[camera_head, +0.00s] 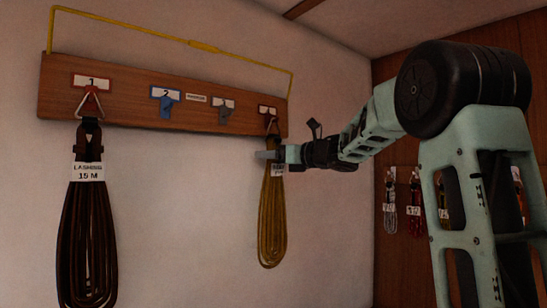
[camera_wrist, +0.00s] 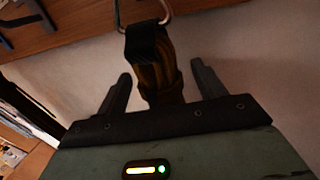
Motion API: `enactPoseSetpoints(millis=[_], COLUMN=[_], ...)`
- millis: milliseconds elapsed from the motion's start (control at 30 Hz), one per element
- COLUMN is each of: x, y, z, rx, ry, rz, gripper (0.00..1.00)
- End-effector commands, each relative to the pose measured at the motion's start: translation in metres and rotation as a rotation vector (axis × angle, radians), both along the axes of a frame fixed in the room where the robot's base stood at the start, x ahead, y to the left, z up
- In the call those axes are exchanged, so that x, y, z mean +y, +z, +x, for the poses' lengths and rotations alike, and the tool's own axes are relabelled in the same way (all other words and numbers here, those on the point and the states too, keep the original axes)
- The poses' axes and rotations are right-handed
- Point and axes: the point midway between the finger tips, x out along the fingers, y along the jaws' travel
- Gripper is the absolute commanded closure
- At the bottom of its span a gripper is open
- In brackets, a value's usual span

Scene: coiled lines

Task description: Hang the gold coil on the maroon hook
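The gold coil (camera_head: 272,220) hangs upright against the wall below the right end of a wooden board. The dark maroon hook (camera_head: 267,110) is at that end, and the coil's metal ring (camera_head: 272,126) appears to hang on it. In the wrist view the ring (camera_wrist: 145,22) runs out of the top edge, so its seat on the hook is hidden. My gripper (camera_head: 268,156) is at the top of the coil, by its white tag. In the wrist view its fingers (camera_wrist: 162,85) stand apart on both sides of the coil's strapped neck (camera_wrist: 152,62), with gaps beside it.
The board (camera_head: 135,103) also carries a red hook (camera_head: 91,82) with a dark coil (camera_head: 87,230), an empty blue hook (camera_head: 166,105) and an empty grey hook (camera_head: 225,115). A yellow bar (camera_head: 205,46) runs above the board. Several tagged coils hang on the right wall.

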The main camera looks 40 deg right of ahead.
Motion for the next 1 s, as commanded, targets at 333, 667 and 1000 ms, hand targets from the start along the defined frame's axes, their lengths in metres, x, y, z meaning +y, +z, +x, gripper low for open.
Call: enactPoseSetpoints(millis=[333,667,1000], x=[-0.005,-0.022,-0.040], y=[-0.003,-0.005,-0.003], z=[-0.014,-0.084,-0.150], rx=[0.001,-0.002,-0.001], ry=[-0.004,-0.003,-0.003], rz=[-0.001,-0.003,-0.001], gripper=[0.31,0.31,0.31])
